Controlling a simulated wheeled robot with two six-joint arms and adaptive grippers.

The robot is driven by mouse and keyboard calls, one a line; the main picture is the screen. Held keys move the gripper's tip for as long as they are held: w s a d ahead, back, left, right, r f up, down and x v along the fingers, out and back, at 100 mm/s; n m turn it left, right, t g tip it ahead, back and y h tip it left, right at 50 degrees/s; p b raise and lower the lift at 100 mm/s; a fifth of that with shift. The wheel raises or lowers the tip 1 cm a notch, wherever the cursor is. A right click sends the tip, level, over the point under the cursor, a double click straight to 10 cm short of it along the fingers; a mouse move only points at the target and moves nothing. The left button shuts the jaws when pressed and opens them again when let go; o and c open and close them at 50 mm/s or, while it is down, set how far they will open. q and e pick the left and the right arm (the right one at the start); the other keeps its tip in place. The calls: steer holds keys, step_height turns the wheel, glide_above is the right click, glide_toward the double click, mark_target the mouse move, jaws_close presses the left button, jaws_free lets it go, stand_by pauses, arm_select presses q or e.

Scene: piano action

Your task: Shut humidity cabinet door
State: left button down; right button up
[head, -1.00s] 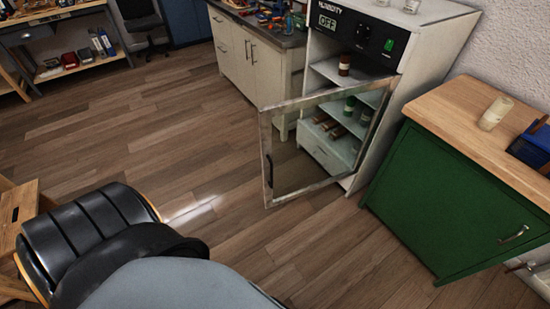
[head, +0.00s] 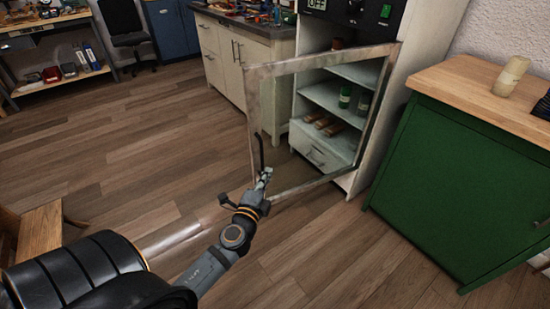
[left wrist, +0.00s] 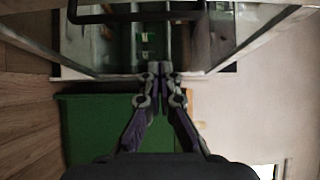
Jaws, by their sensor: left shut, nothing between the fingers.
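The humidity cabinet (head: 428,60) is white, with a dark panel at its top. Its glazed door (head: 320,57) stands wide open, swung out toward me from the cabinet's right side. A dark vertical handle (head: 257,152) is on the door's free left edge. My left gripper (head: 266,174) is shut and empty, by the lower end of the handle; I cannot tell whether it touches. In the left wrist view, the shut fingertips (left wrist: 160,69) point toward the door, with the dark handle bar (left wrist: 135,16) beyond them. My right gripper is not in view.
A green cabinet (head: 430,185) with a wooden top stands just right of the humidity cabinet. Bottles (head: 345,97) and brown items sit on the shelves inside. A cream counter unit (head: 240,65) stands to the left. The wooden floor left of the door is clear.

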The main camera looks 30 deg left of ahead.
arm_select(q)
steer(key=p, duration=0.2)
glide_toward(275, 140)
steer(key=w+d, duration=0.2)
steer(key=w, duration=0.1)
steer(key=shift+w+a+f, duration=0.1)
steer(key=shift+w+a, duration=1.35)
steer(key=shift+a, duration=0.15)
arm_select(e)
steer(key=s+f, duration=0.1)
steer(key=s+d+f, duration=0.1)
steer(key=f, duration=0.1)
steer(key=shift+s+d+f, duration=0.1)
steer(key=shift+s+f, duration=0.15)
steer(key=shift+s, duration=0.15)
